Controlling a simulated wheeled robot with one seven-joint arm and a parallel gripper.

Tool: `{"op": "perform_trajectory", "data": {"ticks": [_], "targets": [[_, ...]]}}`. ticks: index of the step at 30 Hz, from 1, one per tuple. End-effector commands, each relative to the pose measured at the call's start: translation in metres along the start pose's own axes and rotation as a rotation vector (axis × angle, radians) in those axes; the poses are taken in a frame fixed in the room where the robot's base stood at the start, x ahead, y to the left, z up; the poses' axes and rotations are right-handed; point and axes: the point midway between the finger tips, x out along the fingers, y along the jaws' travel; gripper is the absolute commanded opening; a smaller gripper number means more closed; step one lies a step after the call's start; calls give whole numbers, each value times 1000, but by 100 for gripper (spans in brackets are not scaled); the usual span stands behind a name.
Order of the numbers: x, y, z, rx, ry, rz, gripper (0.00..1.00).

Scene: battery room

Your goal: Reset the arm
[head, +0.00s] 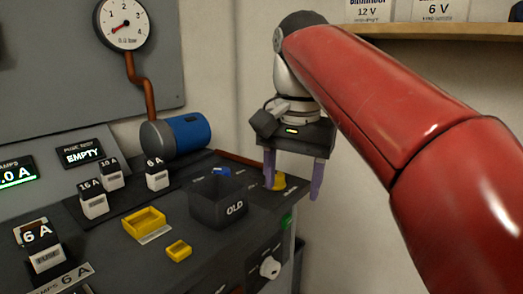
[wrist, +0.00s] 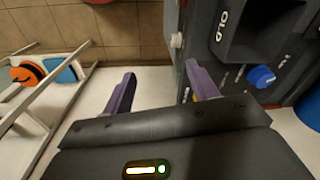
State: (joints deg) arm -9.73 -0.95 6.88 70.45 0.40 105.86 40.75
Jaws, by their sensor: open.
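My gripper (head: 293,188) hangs fingers-down from my red arm at the right end of the dark bench in the head view. Its two purple fingers stand apart with nothing between them. The left finger overlaps a yellow knob (head: 279,183) in the picture; I cannot tell whether they touch. In the wrist view the open fingers of my gripper (wrist: 163,88) show pale floor between them, and the right fingertip appears close to the bench's edge.
A black bin marked OLD (head: 217,207) stands left of my gripper. Fuses (head: 157,176), a yellow tray (head: 145,222) and a blue cylinder (head: 188,134) are further left. A wooden shelf (head: 440,31) is at upper right. A pale rail frame (wrist: 50,105) stands on the floor.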

Motion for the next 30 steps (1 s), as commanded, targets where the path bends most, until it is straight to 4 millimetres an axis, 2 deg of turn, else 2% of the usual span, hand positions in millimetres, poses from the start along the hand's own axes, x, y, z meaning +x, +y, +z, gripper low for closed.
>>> {"op": "perform_trajectory", "data": {"ticks": [5, 11, 14, 18, 24, 27, 30], "targets": [[16, 18, 6, -44, 45, -18, 59], [50, 50, 18, -124, 122, -42, 59], [78, 75, 30, -183, 184, -56, 59], [128, 111, 50, -273, 274, -67, 59], [191, 147, 76, -375, 374, -65, 59], [209, 156, 83, -404, 402, -62, 59], [218, 160, 86, -418, 416, -61, 59]]}}
